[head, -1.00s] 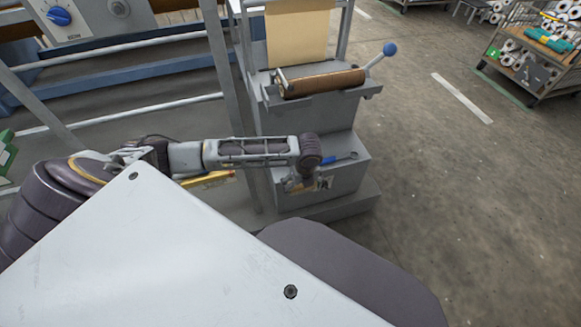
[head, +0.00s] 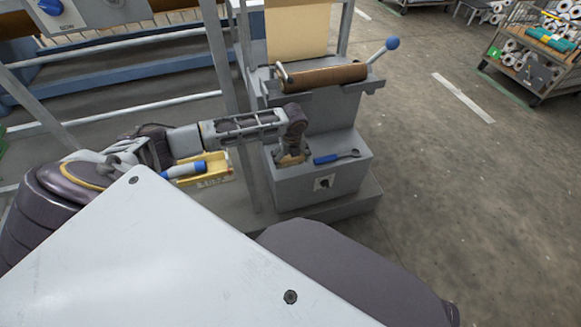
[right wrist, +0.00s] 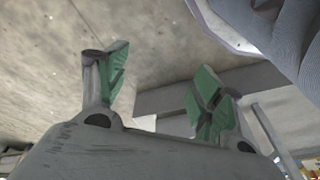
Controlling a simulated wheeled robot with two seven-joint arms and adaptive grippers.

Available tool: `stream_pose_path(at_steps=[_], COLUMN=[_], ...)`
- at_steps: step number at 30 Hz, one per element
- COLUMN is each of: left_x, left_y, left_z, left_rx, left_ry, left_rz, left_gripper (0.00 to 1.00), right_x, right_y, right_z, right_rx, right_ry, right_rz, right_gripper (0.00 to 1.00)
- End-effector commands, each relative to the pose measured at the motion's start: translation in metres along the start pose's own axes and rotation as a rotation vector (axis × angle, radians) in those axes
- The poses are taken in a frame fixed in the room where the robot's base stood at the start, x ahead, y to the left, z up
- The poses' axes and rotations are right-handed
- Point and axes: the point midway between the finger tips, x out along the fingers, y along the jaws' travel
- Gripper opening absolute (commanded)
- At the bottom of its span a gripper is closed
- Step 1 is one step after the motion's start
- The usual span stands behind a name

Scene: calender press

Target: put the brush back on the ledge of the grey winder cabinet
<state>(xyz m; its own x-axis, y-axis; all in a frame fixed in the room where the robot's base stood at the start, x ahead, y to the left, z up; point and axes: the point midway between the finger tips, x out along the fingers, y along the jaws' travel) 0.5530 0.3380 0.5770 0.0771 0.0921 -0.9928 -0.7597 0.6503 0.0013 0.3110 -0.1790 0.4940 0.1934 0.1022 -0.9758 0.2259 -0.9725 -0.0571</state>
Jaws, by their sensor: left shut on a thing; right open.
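The grey winder cabinet (head: 345,182) stands in the middle of the head view, with a low ledge (head: 363,149) at its front. My left gripper (head: 291,155) is over the left part of this ledge, shut on a tan, wooden-looking piece that I take to be the brush (head: 292,161). The gripper and wrist hide much of the brush. I cannot tell whether it touches the ledge. My right gripper (right wrist: 155,78) shows in the right wrist view, open and empty, its green-padded fingers wide apart.
A blue-handled spanner (head: 337,157) lies on the ledge right of my left gripper. A brown roller (head: 322,77) with a blue-knobbed lever (head: 392,44) sits above. A grey post (head: 222,70) stands left of the cabinet, near a yellow tray (head: 212,172).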

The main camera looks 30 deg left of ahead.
Motion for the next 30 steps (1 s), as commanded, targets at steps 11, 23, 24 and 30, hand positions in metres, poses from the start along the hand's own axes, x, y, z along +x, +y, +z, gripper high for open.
stream_pose_path(at_steps=[11, 23, 24, 30], left_x=[0.007, 0.032, 0.037, 0.046], left_y=[-0.001, -0.001, 0.000, 0.000], left_z=[0.000, -0.003, -0.004, -0.001], left_rx=[-0.001, -0.001, -0.002, -0.001], left_ry=[-0.002, -0.002, -0.002, -0.004], left_rz=[-0.002, -0.001, 0.000, -0.001], left_gripper=[0.67, 0.67, 0.67, 0.67], right_x=[-0.004, -0.005, -0.009, -0.025], right_y=[-0.001, -0.002, -0.003, -0.005], right_z=[-0.001, -0.003, -0.005, -0.013], right_rx=[-0.001, 0.000, 0.000, -0.004], right_ry=[0.006, 0.019, 0.028, 0.057], right_rz=[-0.002, -0.007, -0.008, -0.013], right_gripper=[0.67, 0.67, 0.67, 0.67])
